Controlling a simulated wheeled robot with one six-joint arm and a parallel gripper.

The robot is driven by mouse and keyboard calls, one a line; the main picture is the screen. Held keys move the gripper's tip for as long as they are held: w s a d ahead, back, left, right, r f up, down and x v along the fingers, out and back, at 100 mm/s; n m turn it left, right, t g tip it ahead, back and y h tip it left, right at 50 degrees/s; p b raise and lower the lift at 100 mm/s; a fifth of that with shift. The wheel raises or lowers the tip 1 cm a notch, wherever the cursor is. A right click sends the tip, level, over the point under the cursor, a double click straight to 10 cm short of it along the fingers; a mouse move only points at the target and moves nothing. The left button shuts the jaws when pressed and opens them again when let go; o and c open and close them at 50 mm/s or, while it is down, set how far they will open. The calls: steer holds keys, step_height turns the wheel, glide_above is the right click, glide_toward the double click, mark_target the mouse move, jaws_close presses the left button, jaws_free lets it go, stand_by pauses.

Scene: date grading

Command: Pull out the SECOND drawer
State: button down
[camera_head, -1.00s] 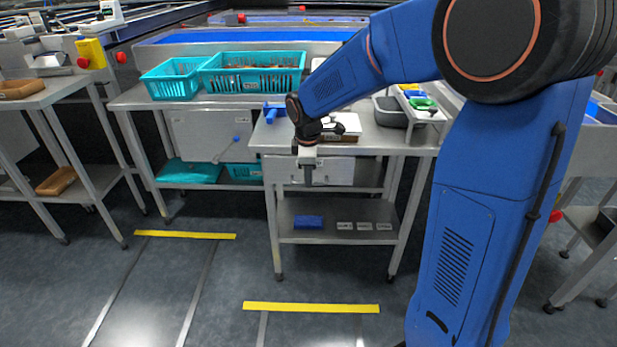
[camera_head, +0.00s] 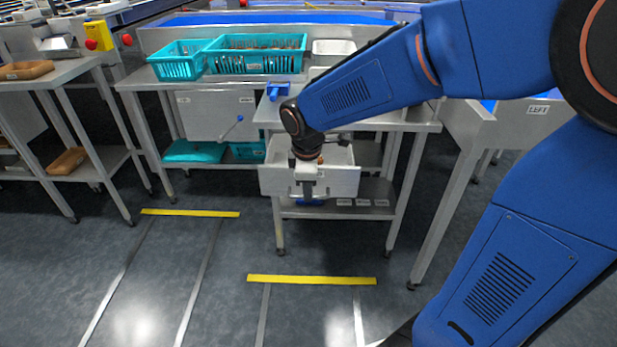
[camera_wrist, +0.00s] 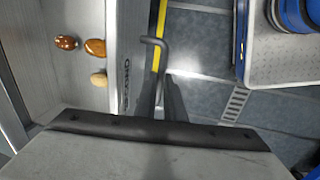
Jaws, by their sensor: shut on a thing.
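The drawer (camera_head: 342,183) under the middle table stands pulled out towards me, its inside open to view. In the wrist view its front wall (camera_wrist: 124,60) bears the word SECOND. Three brown and tan dates lie inside on the drawer floor (camera_wrist: 60,85). My gripper (camera_head: 308,188) is at the drawer's front, left of its middle. In the wrist view my gripper (camera_wrist: 162,100) is shut on the grey bent handle (camera_wrist: 158,58), just outside the front wall. My arm hides part of the drawer and tabletop.
Yellow floor strips (camera_head: 312,280) lie before the tables, and the floor there is clear. Teal crates (camera_head: 256,55) stand on the table behind. A blue thing (camera_head: 278,88) lies on the middle table. A bench labelled LEFT (camera_head: 500,125) stands at right.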

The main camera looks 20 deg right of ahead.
steer(key=shift+s+a, duration=0.3)
steer(key=shift+s, duration=0.6)
steer(key=shift+s+a, duration=0.25)
steer(key=shift+s, duration=0.6)
steer(key=c, duration=1.8)
jaws_free()
steer(key=shift+c, duration=0.2)
steer(key=s+a+r, duration=0.1)
steer(key=s+r, duration=0.2)
steer(key=r, duration=1.4)
steer(key=s+d+f+m+t, duration=0.2)
steer(key=s+d+f+m, duration=0.7)
steer(key=s+d+m, duration=0.4)
steer(key=shift+s+f+m+t+y, duration=0.2)
steer(key=shift+s+m+t+y, duration=0.3)
steer(key=shift+s, duration=0.65)
